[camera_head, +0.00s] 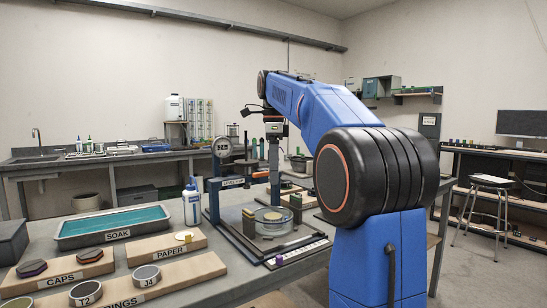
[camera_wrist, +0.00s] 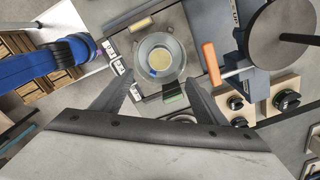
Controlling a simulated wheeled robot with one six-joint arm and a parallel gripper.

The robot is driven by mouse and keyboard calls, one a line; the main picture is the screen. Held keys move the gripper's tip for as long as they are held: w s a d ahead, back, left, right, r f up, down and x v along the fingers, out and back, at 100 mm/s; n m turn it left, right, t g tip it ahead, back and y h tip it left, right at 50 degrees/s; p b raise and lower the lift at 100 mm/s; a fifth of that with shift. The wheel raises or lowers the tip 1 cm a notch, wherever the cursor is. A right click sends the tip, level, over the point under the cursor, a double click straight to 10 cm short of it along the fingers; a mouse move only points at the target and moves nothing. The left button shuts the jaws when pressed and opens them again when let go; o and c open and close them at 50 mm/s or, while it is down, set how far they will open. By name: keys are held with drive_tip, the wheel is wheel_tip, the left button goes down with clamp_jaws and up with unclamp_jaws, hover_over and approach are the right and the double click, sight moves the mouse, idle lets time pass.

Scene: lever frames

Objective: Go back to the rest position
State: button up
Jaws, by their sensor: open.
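My gripper (camera_wrist: 160,79) is open, with its two dark fingers apart and nothing held between them. In the head view my blue arm reaches over the workbench, and my gripper (camera_head: 273,190) points down above a clear round dish (camera_head: 272,221); its fingertips are small there. In the wrist view a round grey dish (camera_wrist: 147,45) with a pale disc inside lies beyond the fingertips. A lever with an orange handle (camera_wrist: 211,62) is right of the fingers, beside a stand with a large dark disc (camera_wrist: 283,38).
A blue-white bottle (camera_head: 192,203), a teal soak tray (camera_head: 112,239), and boards labelled PAPER (camera_head: 150,252) and CAPS (camera_head: 58,276) stand left on the workbench. A dial-topped stand (camera_head: 222,148) rises close left of my gripper. A stool (camera_head: 490,182) stands right on open floor.

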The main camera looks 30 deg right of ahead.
drive_tip(key=shift+r, duration=2.2)
drive_tip(key=s+a+f+n+t, duration=0.2)
drive_tip(key=s+a+f+n, duration=0.8)
drive_tip(key=s+f+n, duration=0.3)
drive_tip(key=s+a+f+n+t, duration=0.1)
drive_tip(key=s+a+f+n, duration=0.2)
drive_tip(key=s+f+n, duration=0.2)
drive_tip(key=s+a+f+n+t, duration=0.1)
drive_tip(key=s+a+f+n, duration=0.2)
drive_tip(key=s+f, duration=0.9)
wheel_tip(320, 180, down, 6)
drive_tip(key=n, duration=0.3)
drive_tip(key=shift+t, duration=0.4)
